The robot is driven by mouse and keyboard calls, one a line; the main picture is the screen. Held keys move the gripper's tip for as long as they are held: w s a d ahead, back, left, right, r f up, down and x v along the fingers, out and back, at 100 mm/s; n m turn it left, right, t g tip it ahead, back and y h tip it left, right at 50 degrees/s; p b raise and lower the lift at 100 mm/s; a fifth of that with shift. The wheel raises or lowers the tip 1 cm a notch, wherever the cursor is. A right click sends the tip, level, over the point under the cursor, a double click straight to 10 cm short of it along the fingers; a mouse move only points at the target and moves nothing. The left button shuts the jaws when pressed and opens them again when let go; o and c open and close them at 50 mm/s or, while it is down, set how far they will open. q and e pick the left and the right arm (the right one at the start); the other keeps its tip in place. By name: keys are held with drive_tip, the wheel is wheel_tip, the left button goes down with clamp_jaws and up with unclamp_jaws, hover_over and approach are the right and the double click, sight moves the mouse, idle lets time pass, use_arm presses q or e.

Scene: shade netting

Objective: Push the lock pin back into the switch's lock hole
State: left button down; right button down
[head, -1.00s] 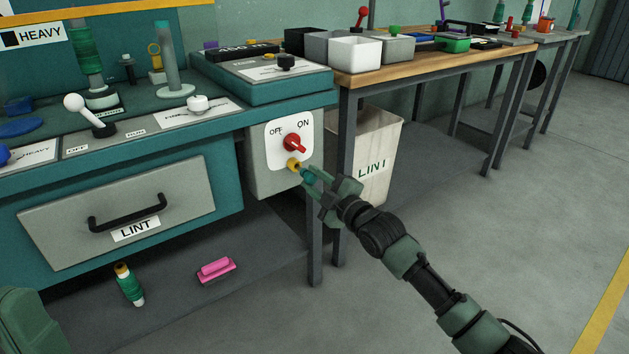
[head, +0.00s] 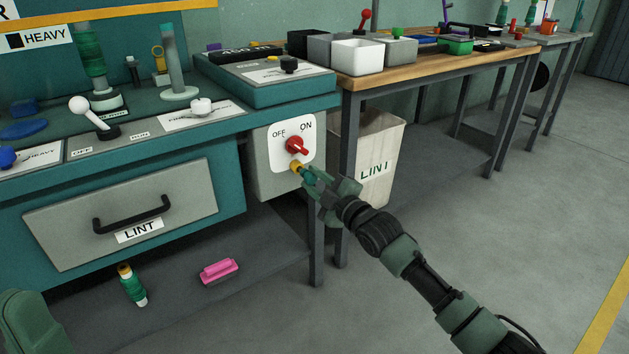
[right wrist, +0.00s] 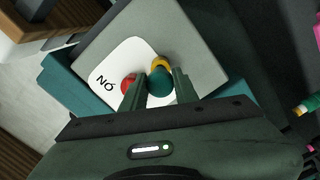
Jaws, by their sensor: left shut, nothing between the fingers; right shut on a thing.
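The switch is a grey box (head: 262,181) with a white plate under the bench's right end. Its red knob (head: 295,145) sits below the OFF and ON marks and also shows in the right wrist view (right wrist: 128,82). A yellow collar (head: 296,167) is below the knob. The teal lock pin (head: 308,176) is in line with this collar. My right gripper (head: 314,183) is shut on the pin, close to the switch face. In the right wrist view the pin's teal end (right wrist: 160,82) is between the fingers, by the yellow collar (right wrist: 160,62). How deep the pin sits is hidden. My left gripper is out of view.
A LINT drawer (head: 130,215) is left of the switch. A wooden-topped table (head: 410,65) with boxes stands to the right, its legs close to my right arm. A LINT bin (head: 383,155) stands behind. A pink object (head: 219,271) and green spool (head: 131,285) lie below.

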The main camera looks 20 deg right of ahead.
drive_tip(key=shift+w+a, duration=0.1)
drive_tip(key=shift+w, duration=0.15)
drive_tip(key=shift+w+a, duration=0.1)
drive_tip(key=shift+w, duration=0.3)
idle(0.4)
drive_tip(key=shift+w+a, duration=0.1)
drive_tip(key=shift+w, duration=0.15)
drive_tip(key=c, duration=1)
unclamp_jaws()
drive_tip(key=shift+s, duration=0.1)
